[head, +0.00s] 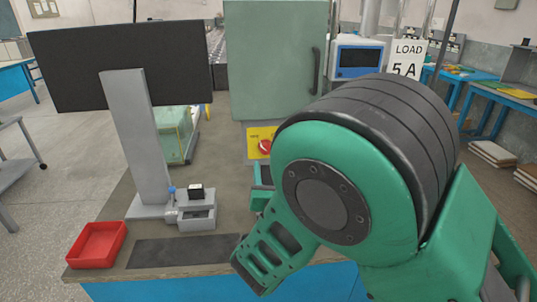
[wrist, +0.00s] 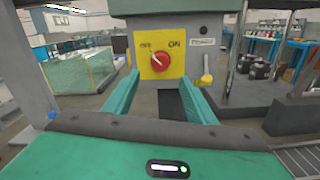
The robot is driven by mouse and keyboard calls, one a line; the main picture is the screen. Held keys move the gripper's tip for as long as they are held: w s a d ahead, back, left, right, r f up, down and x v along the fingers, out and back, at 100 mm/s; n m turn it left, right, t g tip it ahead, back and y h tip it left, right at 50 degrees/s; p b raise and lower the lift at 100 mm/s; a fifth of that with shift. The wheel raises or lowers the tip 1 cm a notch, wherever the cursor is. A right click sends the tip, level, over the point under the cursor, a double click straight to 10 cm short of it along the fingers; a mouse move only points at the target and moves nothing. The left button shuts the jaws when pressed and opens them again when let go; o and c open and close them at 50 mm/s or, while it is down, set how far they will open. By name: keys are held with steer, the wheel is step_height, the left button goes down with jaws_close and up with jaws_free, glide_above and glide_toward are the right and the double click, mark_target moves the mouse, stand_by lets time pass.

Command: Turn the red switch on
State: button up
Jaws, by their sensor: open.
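The red switch (wrist: 160,62) is a round knob on a yellow plate (wrist: 145,72) marked OFF at left and ON at right. Its pale pointer appears to tilt up and left, toward OFF. In the head view the red switch (head: 264,146) shows at the left edge of my arm, which covers part of the plate. My gripper (wrist: 163,90) is open and empty in the wrist view. Its two green fingers reach forward, one to each side below the knob, and appear apart from it. In the head view my arm hides most of the gripper.
The plate sits below a grey-green cabinet (head: 275,60). A monitor (head: 125,65) on a grey stand (head: 137,140) is at the left of the bench. A red tray (head: 97,245) lies at the front left, beside a dark mat (head: 185,251). A small yellow part (wrist: 206,79) is right of the plate.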

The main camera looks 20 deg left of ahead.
steer(key=x, duration=1)
steer(key=shift+w, duration=0.35)
steer(key=c, duration=1)
